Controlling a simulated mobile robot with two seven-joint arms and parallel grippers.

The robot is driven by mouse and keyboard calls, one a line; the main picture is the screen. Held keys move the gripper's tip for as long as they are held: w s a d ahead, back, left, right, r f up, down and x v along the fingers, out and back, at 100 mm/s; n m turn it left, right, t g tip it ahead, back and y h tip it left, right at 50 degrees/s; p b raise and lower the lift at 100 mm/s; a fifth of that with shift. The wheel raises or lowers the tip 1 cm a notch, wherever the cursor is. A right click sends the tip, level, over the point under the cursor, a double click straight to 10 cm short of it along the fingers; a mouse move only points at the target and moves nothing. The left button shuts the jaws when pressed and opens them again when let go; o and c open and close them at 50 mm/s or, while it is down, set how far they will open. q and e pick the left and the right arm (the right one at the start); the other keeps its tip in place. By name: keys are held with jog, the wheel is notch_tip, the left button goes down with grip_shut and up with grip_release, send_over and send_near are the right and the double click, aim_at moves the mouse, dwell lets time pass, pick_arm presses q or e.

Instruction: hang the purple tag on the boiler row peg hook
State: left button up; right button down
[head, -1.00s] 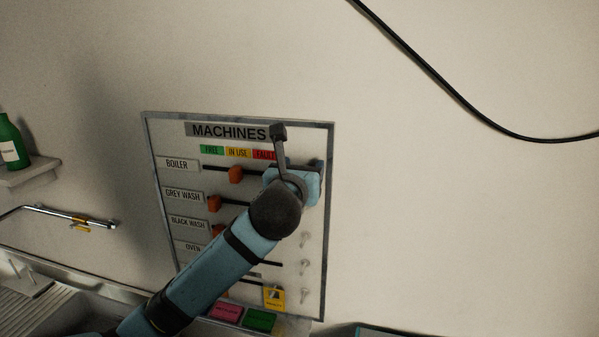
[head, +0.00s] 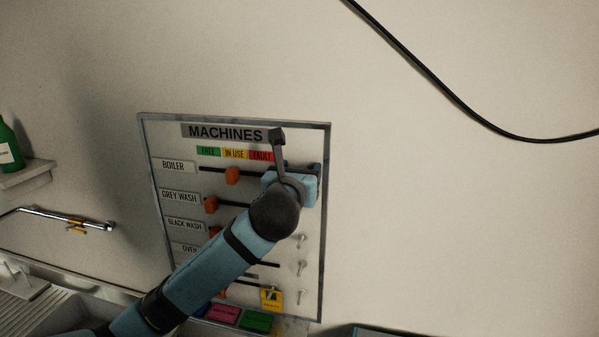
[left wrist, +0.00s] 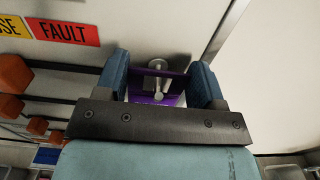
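The purple tag (left wrist: 172,100) shows in the left wrist view between the two blue fingers of my left gripper (left wrist: 160,85), filling the gap from one finger to the other. The metal peg hook (left wrist: 158,78) also lies between the fingers, with its rod in front of the purple. I cannot tell whether the tag's hole is around the rod. In the head view my left gripper (head: 298,175) is at the right end of the boiler row (head: 174,166) of the machines board, and it hides the tag and hook there. My right gripper is not in view.
The machines board (head: 322,220) has orange sliders (head: 232,175) on its rows and bare peg hooks (head: 300,240) below my gripper. Pink (head: 224,315) and green (head: 257,320) tags lie beneath.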

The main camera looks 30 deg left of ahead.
pick_arm(q)
jog(key=o, duration=0.5)
jog(key=b+v, duration=0.1)
jog(key=v, duration=1.2)
jog(key=d+f+n+g+h, duration=0.25)
jog(key=f+n, duration=0.35)
jog(key=f, duration=0.6)
jog(key=d+f+n+g+h, duration=0.1)
jog(key=d+f+n+h, duration=0.3)
jog(key=f, duration=0.9)
jog(key=s+f+n+g, duration=0.1)
jog(key=s+f+n, duration=0.7)
jog(key=f+n, duration=0.2)
jog(key=s+f+n+g, duration=0.2)
jog(key=s+f+n, duration=0.7)
jog(key=f, duration=0.6)
jog(key=shift+n+h, duration=0.45)
jog(key=shift+n, duration=0.15)
jog(key=shift+s+a+f, duration=0.1)
jog(key=shift+s+f, duration=0.05)
